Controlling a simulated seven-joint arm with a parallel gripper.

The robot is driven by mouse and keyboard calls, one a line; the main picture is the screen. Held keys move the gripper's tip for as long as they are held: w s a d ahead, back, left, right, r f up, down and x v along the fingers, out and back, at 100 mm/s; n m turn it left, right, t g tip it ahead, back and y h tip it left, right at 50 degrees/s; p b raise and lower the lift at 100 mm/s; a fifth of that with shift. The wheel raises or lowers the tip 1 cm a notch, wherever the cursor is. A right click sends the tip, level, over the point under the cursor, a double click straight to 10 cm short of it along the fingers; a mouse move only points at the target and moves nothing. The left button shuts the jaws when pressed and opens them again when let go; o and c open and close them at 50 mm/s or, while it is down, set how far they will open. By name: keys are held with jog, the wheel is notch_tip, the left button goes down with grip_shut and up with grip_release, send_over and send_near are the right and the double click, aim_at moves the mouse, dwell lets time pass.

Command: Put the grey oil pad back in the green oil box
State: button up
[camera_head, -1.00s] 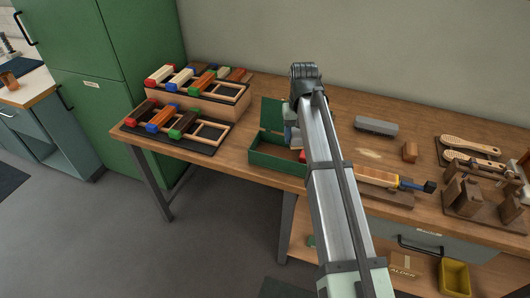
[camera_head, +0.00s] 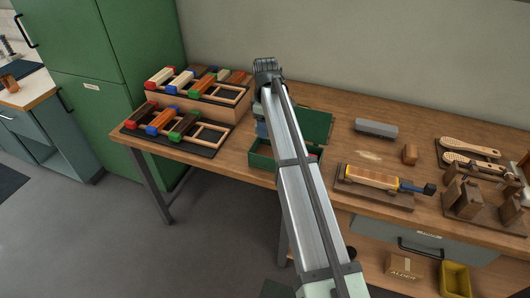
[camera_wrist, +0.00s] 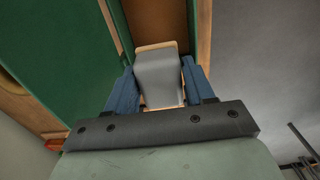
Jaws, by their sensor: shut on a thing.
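The green oil box (camera_head: 258,161) stands open near the front edge of the bench, its raised green lid (camera_head: 316,124) behind it. My arm crosses in front and hides much of the box. My gripper (camera_wrist: 158,78) is shut on the grey oil pad (camera_wrist: 157,70), a grey block with pale wooden edges, seen between the blue fingers in the wrist view. In the head view the gripper (camera_head: 262,130) is at the box's left end, and the pad is hidden there. I cannot tell whether the pad touches the box.
Racks of coloured-ended wooden blocks (camera_head: 172,125) stand to the left. To the right are a grey block (camera_head: 376,128), a small brown block (camera_head: 410,154), a wooden tool on a board (camera_head: 372,177) and brushes (camera_head: 470,147). The bench between box and grey block is clear.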

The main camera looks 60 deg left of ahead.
aim_at(266, 155)
notch_tip(266, 155, down, 10)
jog(key=shift+r, duration=0.15)
dwell(0.4)
jog(key=o, duration=0.7)
jog(key=shift+c, duration=0.2)
notch_tip(266, 155, up, 12)
jog(key=shift+r, duration=0.1)
dwell(0.4)
